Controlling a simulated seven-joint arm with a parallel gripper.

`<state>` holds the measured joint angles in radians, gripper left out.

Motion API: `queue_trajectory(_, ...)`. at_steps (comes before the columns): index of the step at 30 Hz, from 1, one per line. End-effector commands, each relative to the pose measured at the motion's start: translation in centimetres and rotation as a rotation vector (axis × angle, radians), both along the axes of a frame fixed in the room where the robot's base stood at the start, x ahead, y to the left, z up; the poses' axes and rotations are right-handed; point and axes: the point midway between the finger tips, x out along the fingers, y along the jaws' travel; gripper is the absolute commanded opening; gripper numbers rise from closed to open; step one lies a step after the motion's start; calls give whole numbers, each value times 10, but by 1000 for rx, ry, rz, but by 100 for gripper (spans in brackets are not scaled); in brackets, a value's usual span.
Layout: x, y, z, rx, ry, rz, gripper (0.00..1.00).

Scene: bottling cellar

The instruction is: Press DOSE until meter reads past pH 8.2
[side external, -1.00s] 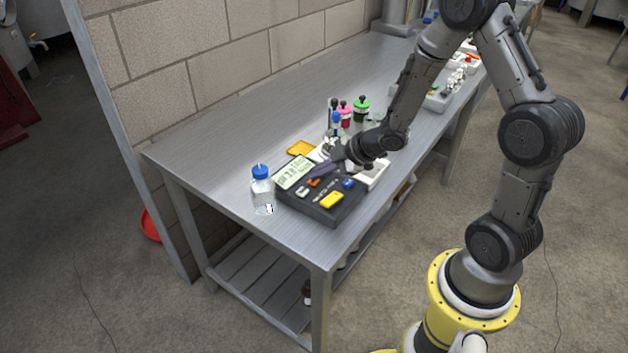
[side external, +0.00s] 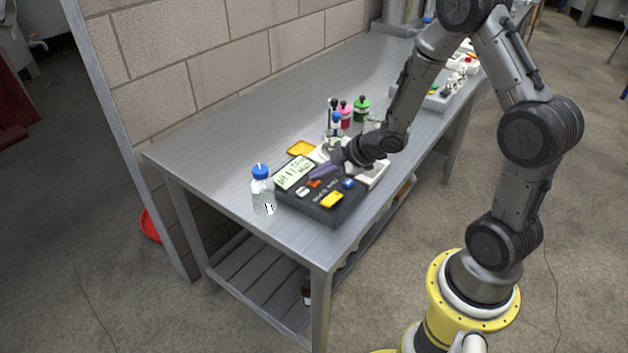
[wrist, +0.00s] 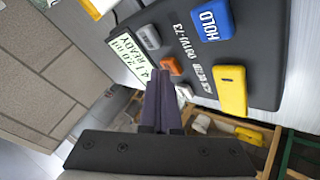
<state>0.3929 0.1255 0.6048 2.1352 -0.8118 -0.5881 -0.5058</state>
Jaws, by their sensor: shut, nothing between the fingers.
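The dark meter box (side external: 318,208) lies on the steel bench, and its top also fills the upper part of the wrist view (wrist: 262,62). Its pale display (side external: 296,173) shows in the wrist view (wrist: 130,55) with READY legible and the other characters unclear. On its face are a blue HOLD button (wrist: 212,20), a yellow button (wrist: 232,91), an orange button (wrist: 171,66) and a grey button (wrist: 150,37). I cannot make out which one is DOSE. My gripper (side external: 314,175), with purple fingers (wrist: 159,78), is shut and empty beside the orange button. Contact cannot be told.
A clear bottle with a blue cap (side external: 262,190) stands left of the meter. A yellow tray (side external: 301,148) and small bottles with pink (side external: 345,112) and green (side external: 361,110) parts stand behind. The bench's left end is clear.

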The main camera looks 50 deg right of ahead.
Motion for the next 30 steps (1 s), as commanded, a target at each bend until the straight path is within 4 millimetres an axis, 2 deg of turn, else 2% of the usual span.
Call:
queue_trajectory(9, -1, 0, 14, -1, 1, -1, 0)
queue_trajectory(20, -1, 0, 17, -1, 1, -1, 0)
queue_trajectory(30, 0, 0, 45, -1, -2, 1, 0)
